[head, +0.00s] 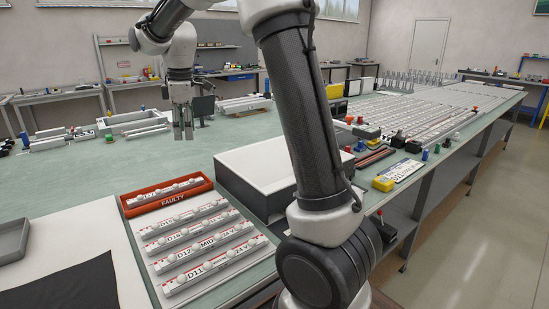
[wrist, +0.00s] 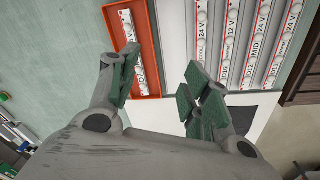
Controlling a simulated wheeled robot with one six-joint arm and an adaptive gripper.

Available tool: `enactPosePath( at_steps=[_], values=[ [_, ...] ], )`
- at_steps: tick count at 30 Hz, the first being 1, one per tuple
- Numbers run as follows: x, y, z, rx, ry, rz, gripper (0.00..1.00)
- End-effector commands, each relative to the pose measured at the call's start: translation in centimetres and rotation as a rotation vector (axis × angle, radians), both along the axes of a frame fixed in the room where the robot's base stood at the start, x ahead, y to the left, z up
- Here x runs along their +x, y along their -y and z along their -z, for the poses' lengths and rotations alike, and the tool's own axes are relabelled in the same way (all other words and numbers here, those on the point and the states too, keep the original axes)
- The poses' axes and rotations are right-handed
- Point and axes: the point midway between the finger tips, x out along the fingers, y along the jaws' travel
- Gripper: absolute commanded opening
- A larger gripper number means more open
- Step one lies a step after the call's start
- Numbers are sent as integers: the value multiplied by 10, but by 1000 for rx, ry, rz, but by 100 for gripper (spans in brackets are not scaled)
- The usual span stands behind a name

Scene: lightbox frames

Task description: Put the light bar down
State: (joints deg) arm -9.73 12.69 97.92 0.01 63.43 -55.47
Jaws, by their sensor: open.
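A white light bar (head: 168,189) lies in the red tray marked FAULTY (head: 169,202), on the green bench. In the wrist view the light bar (wrist: 128,25) lies lengthwise in the orange-red tray (wrist: 148,65), its lower part beside my left finger. My gripper (head: 183,137) hangs fingers down above the bench, beyond the tray in the head view. In the wrist view my gripper (wrist: 160,88) has its fingers wide apart, with nothing between them. Several more labelled light bars (head: 203,246) lie in rows on a pale board in front of the tray; they also show in the wrist view (wrist: 231,35).
A grey tray (head: 12,238) and black cloth (head: 60,284) lie at the lower left. A pale frame (head: 131,122) and loose parts lie farther back. Green bench (head: 80,175) is clear left of the tray.

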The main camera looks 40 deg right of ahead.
Motion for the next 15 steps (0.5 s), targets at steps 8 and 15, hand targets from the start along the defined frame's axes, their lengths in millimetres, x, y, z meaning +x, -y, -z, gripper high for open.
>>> enactPosePath(
  at_steps=[8,15],
  values=[
    [-165,59,-47,96,123,537,48],
    [-283,83,-21,202,204,938,48]
  ],
)
